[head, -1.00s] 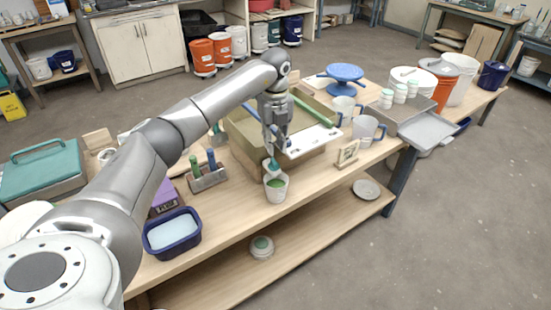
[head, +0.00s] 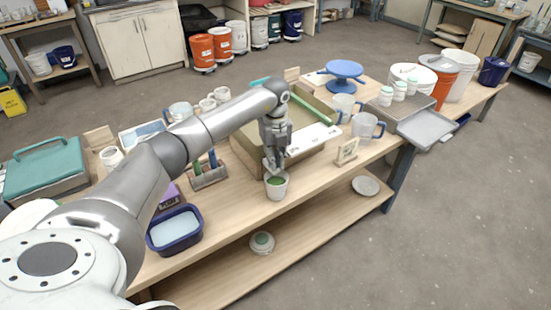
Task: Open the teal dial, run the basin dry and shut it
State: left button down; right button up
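The tan basin (head: 243,149) stands on the wooden table, partly covered by my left arm. The part of its inside that shows is olive. A white cup (head: 276,191) with green inside stands in front of it, by the table's front edge. My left gripper (head: 274,168) points down just above and behind the cup, at the basin's front wall. Its fingertips are too small and crowded to show how far apart they are. The teal dial does not show now; the gripper seems to cover it. My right gripper is out of view.
A white perforated strip (head: 313,140) and a green rod (head: 312,114) lie across the basin. A small tool holder (head: 208,178) and navy tub (head: 174,230) are left of the cup. A small wooden sign (head: 347,152) and glass mugs (head: 366,127) stand to the right.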

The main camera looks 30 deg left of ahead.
pick_arm(q)
jog(key=shift+m, duration=0.4)
jog(key=m+b, duration=0.1)
jog(key=m, duration=0.2)
jog(key=shift+s+a+f+b, duration=0.1)
jog(key=shift+a+b, duration=0.05)
jog(key=shift+b, duration=0.2)
jog(key=m+b, duration=0.1)
jog(key=m, duration=0.2)
jog(key=shift+s+a+m, duration=0.1)
jog(key=shift+a+m, duration=0.05)
jog(key=shift+m, duration=0.15)
jog(key=m, duration=0.1)
jog(key=m+b, duration=0.1)
jog(key=m, duration=0.1)
jog(key=shift+a+m, duration=0.2)
jog(key=shift+m, duration=0.1)
jog(key=m+b, duration=0.1)
jog(key=m, duration=0.3)
jog(key=shift+a, duration=0.2)
jog(key=shift+m, duration=0.3)
jog(key=c, duration=1.8)
grip_release()
